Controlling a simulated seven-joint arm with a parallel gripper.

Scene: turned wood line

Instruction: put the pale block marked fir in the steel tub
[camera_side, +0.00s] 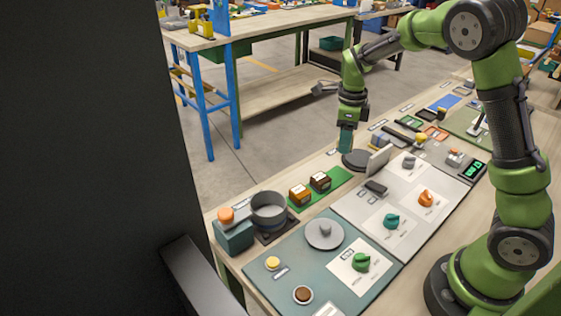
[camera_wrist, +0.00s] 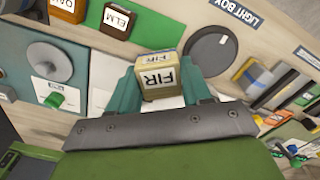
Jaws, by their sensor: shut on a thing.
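The pale block marked FIR (camera_wrist: 157,76) is between the two teal fingers of my gripper (camera_wrist: 160,82) in the wrist view, its label facing the camera. In the side view my gripper (camera_side: 345,146) is above the bench beside a dark disc, fingers pointing down; the block cannot be made out there. The steel tub (camera_side: 268,212) is a round grey open pot on a dark pad, at the near left of the bench, well away from my gripper. I cannot see anything inside it.
Two darker blocks, elm (camera_wrist: 118,18) and oak (camera_wrist: 66,8), stand on a green mat (camera_side: 330,190) between my gripper and the tub. The dark disc (camera_side: 357,160) and an upright pale panel (camera_side: 379,160) are close to my gripper. A teal box (camera_side: 233,236) stands left of the tub.

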